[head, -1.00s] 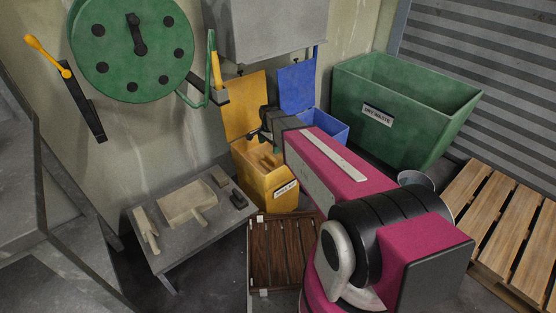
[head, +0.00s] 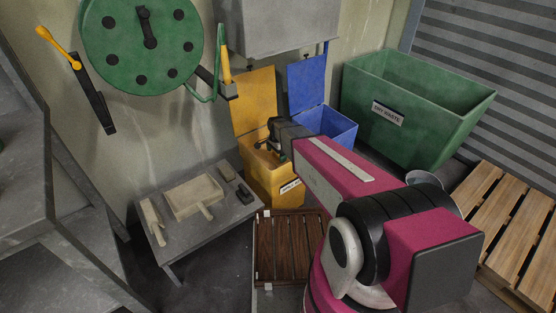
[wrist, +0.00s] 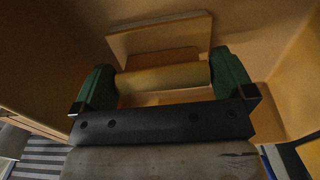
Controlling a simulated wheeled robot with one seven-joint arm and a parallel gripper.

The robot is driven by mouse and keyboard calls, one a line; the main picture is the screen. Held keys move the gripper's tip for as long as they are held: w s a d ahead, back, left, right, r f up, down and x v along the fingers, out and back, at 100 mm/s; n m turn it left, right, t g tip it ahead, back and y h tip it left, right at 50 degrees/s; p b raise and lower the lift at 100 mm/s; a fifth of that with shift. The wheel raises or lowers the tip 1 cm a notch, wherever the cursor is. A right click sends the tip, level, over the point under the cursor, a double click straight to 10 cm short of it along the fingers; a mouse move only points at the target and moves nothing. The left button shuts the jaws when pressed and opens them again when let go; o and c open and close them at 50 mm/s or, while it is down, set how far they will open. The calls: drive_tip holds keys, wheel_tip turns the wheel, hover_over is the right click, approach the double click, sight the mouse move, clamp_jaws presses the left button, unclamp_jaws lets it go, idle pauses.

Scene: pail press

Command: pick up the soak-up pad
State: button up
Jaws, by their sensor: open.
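My gripper (head: 275,145) is at the mouth of the yellow bin (head: 272,186), under its raised lid. In the wrist view its two green fingers (wrist: 162,68) are apart. A pale tan, rounded piece (wrist: 163,80) lies between them, spanning most of the gap; it looks like the soak-up pad, but I cannot tell for certain. I cannot tell whether the fingers touch it. A flat tan piece (wrist: 160,38) shows beyond it, inside the bin. In the head view my arm and gripper hide most of the bin's inside.
A blue bin (head: 335,130) stands right of the yellow one, and a large green bin (head: 440,125) farther right. A low grey table (head: 222,217) at left holds tan tools and a dark block. A dark slatted rack (head: 285,250) and a wooden pallet (head: 510,230) lie low.

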wheel_tip(320, 180, down, 2)
drive_tip(key=c, duration=0.6)
wheel_tip(320, 180, up, 10)
drive_tip(key=shift+r, duration=0.1)
idle(0.4)
